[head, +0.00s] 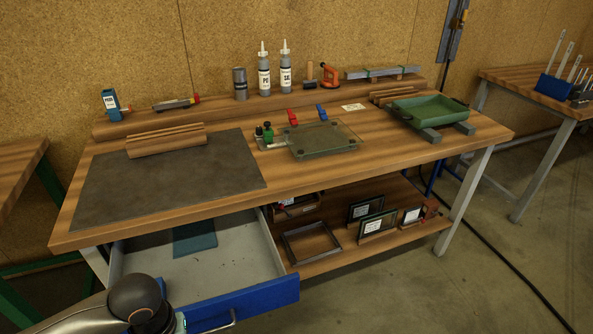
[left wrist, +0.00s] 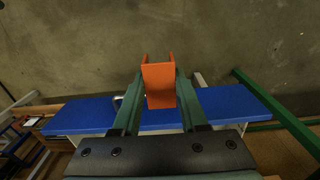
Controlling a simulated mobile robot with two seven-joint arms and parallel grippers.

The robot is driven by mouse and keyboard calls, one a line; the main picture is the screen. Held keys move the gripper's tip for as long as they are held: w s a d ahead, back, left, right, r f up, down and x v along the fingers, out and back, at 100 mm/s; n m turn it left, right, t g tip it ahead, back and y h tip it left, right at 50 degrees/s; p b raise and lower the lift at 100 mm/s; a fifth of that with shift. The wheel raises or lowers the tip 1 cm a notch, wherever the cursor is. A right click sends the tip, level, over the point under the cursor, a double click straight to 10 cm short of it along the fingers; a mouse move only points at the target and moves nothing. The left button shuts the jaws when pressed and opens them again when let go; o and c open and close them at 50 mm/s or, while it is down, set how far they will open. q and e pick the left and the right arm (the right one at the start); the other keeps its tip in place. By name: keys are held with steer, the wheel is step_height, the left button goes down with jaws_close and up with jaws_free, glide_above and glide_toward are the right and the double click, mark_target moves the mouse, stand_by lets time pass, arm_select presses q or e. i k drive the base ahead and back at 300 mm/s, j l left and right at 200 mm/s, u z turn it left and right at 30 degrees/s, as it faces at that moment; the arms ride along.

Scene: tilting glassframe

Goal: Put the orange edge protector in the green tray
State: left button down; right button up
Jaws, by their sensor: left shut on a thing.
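My left gripper (left wrist: 160,88) is shut on the orange edge protector (left wrist: 159,80), a short U-shaped channel. It holds the protector between its fingertips, above the blue drawer front in the left wrist view. In the head view my left arm comes in at the bottom left, by the open drawer; its fingers and the protector are hidden there. The green tray (head: 432,117) stands at the right end of the workbench on grey blocks, far from the gripper. No contents show in it. My right gripper is not in view.
The open drawer (head: 245,265) juts out from the bench (head: 225,210), with a teal sheet (head: 195,240) inside. A glass plate with clamps (head: 325,140) lies mid-bench. A dark mat (head: 165,180) covers the left. Bottles (head: 264,76) stand along the back. Small frames (head: 365,208) stand on the lower shelf.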

mark_target(435, 113)
steer(key=i+l+z, duration=0.1)
steer(key=l, duration=0.4)
steer(key=i+l+z, duration=0.15)
steer(key=i+l, duration=0.2)
steer(key=i+l+z, duration=0.1)
steer(key=i+l, duration=0.15)
steer(key=l, duration=0.35)
steer(key=i+l+z, duration=0.1)
steer(key=i+l, duration=0.15)
steer(key=l, duration=0.15)
steer(key=i+l+z, duration=0.1)
steer(key=i+l, duration=0.2)
steer(key=i+l+z, duration=0.15)
steer(key=i, duration=0.35)
steer(key=l, duration=0.1)
